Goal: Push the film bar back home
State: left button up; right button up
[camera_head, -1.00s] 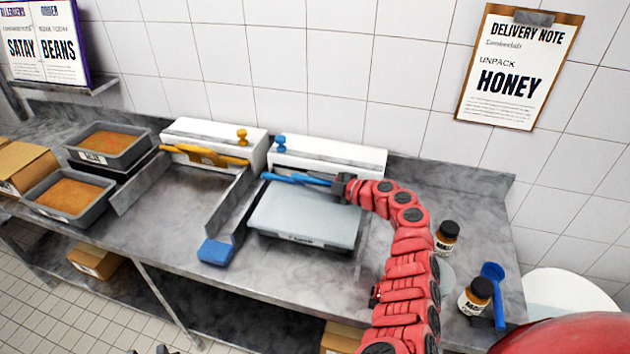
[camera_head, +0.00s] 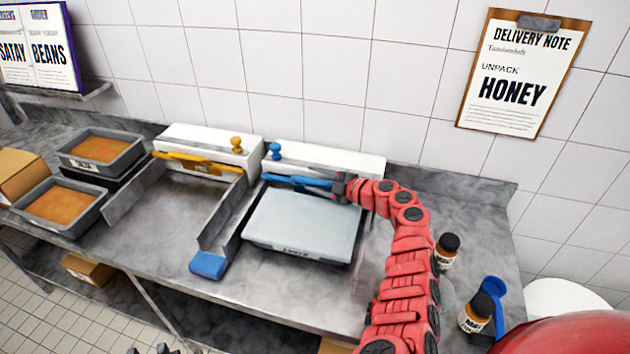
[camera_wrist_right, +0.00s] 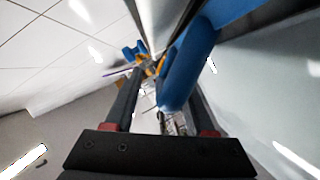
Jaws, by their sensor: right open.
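The blue film bar (camera_head: 297,183) lies along the front of the right white film dispenser (camera_head: 335,160), above a lidded grey tray. My right gripper (camera_head: 333,185) is at the bar's right end, jaws open. In the right wrist view the blue bar (camera_wrist_right: 190,62) runs close between the fingers of the right gripper (camera_wrist_right: 157,90), nearer the right finger. I cannot tell whether they touch. Dark tips at the bottom edge of the head view appear to be my left gripper (camera_head: 150,350), mostly cut off and away from the bar.
A second dispenser with a yellow bar (camera_head: 197,163) stands to the left. A blue block (camera_head: 208,265) ends the metal divider. Food trays (camera_head: 62,204) stand at far left. Two jars (camera_head: 476,312) and a blue scoop (camera_head: 493,290) stand right of my right arm.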

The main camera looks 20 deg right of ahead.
jog(key=shift+f, duration=0.1)
jog(key=shift+s, duration=0.1)
jog(key=shift+s+d+f, duration=0.1)
jog(key=shift+s+d, duration=0.15)
jog(key=shift+s, duration=0.05)
jog(key=b+v, duration=0.1)
jog(key=v, duration=0.7)
jog(key=b+v, duration=0.1)
jog(key=v, duration=0.7)
jog(key=shift+s+d+r, duration=0.15)
jog(key=shift+d+r, duration=0.05)
jog(key=shift+r, duration=0.1)
